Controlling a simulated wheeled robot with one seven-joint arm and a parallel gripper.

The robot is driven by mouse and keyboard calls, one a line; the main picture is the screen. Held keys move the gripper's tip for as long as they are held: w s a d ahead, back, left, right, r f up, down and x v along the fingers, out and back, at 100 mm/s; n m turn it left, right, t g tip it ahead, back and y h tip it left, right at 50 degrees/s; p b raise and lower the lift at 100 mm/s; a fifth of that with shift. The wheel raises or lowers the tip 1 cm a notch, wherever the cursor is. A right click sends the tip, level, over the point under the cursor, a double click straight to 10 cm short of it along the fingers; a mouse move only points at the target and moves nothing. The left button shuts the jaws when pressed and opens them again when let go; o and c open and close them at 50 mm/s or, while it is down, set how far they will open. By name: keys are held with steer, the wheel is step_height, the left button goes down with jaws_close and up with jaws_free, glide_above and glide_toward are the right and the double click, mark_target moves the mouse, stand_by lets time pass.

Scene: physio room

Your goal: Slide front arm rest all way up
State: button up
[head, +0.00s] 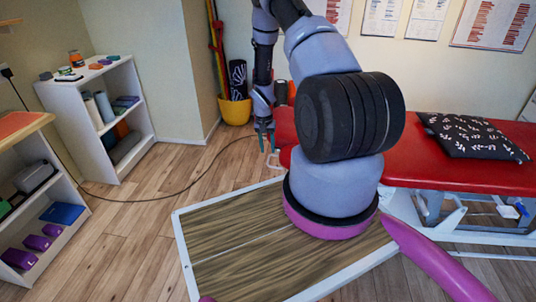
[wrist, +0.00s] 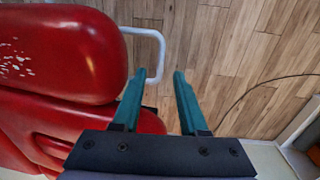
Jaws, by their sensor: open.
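The red treatment table (head: 430,172) stands at the right in the head view, partly hidden by my arm. At its left end a small red pad (head: 285,157) and a white loop handle (head: 272,158) show near my gripper (head: 266,138). In the wrist view, a red pad with worn white flecks (wrist: 60,50) fills the upper left, with more red padding below it. The white handle (wrist: 160,48) sticks out beside it. My gripper (wrist: 155,98) is open, its teal fingers apart with nothing between the tips. I cannot tell which red pad is the front arm rest.
A black patterned pillow (head: 472,137) lies on the table. White shelves (head: 105,120) with rolls and blocks stand at the left. A yellow pot (head: 235,110) stands by the back wall. A black cable (head: 150,198) crosses the wooden floor, which is otherwise clear at the left.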

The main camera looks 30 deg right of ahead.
step_height(320, 180, up, 7)
steer(key=shift+w+a, duration=0.15)
steer(key=shift+a, duration=0.1)
stand_by(0.3)
steer(key=s+a+r+t, duration=0.2)
steer(key=a+r, duration=0.1)
steer(key=r, duration=1.3)
steer(key=s+a+r+t, duration=0.1)
steer(key=s+a+r, duration=0.15)
steer(key=r, duration=1.35)
steer(key=s+a+r+n+t+y, duration=0.1)
steer(key=s+a+r+t, duration=0.1)
steer(key=s+a+r, duration=0.3)
steer(key=s+a+r+n+t+y, duration=0.1)
steer(key=s+a+r, duration=0.3)
steer(key=s+r, duration=0.8)
steer(key=s+t, duration=0.1)
steer(key=s, duration=0.4)
steer(key=shift+s+a+r+n+t+y, duration=0.15)
steer(key=shift+s+a+n+t+y, duration=0.2)
steer(key=shift+n+t+y, duration=0.05)
